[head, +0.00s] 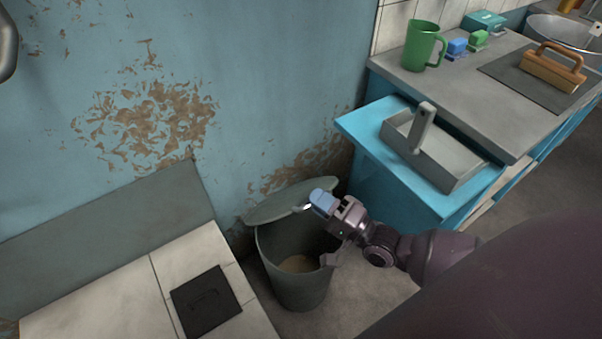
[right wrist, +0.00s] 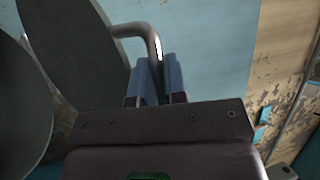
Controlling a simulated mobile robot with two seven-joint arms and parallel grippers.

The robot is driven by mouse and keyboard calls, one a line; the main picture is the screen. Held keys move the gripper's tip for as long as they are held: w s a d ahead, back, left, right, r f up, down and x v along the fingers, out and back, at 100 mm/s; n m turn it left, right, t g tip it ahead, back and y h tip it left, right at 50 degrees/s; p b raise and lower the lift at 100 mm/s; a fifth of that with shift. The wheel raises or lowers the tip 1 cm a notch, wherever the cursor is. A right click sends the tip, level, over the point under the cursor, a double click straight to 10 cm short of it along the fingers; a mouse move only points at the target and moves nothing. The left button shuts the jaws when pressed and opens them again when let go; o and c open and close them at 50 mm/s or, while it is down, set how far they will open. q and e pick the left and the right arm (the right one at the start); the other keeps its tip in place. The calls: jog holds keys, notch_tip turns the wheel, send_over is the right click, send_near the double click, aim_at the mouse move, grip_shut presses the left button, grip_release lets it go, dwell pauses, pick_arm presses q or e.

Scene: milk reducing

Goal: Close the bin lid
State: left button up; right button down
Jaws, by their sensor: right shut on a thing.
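The grey-green bin (head: 297,285) stands on the floor against the blue wall, with something tan lying inside at the bottom. Its lid (head: 280,203) is raised and tilted at the back of the rim, so the mouth is open. My right gripper (head: 313,204) is at the lid's right side. In the right wrist view my right gripper (right wrist: 161,75) has its blue fingers closed on the curved grey lid handle (right wrist: 142,32). The lid (right wrist: 75,50) fills the left of that view. At the top left of the head view, a dark metal part may belong to my left arm; no left gripper shows.
A blue cabinet (head: 378,165) with a grey dustpan-like tray (head: 450,165) stands right of the bin. A counter (head: 390,66) with a green mug (head: 420,45) is behind it. A tiled ledge (head: 110,290) with a black plate (head: 206,302) is to the left.

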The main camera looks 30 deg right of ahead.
pick_arm(q)
jog(key=shift+w+d+f+m+t+b, duration=0.15)
jog(key=shift+w+t+b, duration=0.4)
jog(key=shift+b, duration=1.5)
jog(key=shift+w+a+f+m+t+b, duration=0.15)
jog(key=shift+w+t+b, duration=0.4)
jog(key=shift+b, duration=1.5)
jog(key=shift+w+d+f+m+t+b, duration=0.3)
jog(key=shift+t+b, duration=0.4)
jog(key=shift+b, duration=1.35)
pick_arm(e)
jog(key=s+f+n+t+y, duration=0.1)
jog(key=s+f, duration=0.4)
jog(key=f, duration=0.6)
jog(key=s+f+t+y, duration=0.1)
jog(key=s+f, duration=0.4)
jog(key=f, duration=0.6)
jog(key=shift+d+n, duration=0.15)
jog(key=shift+n, duration=0.25)
pick_arm(q)
jog(key=shift+a+r, duration=0.15)
pick_arm(e)
jog(key=shift+f, duration=0.2)
jog(key=c, duration=1.5)
grip_release()
jog(key=shift+o, duration=0.2)
jog(key=shift+r, duration=0.1)
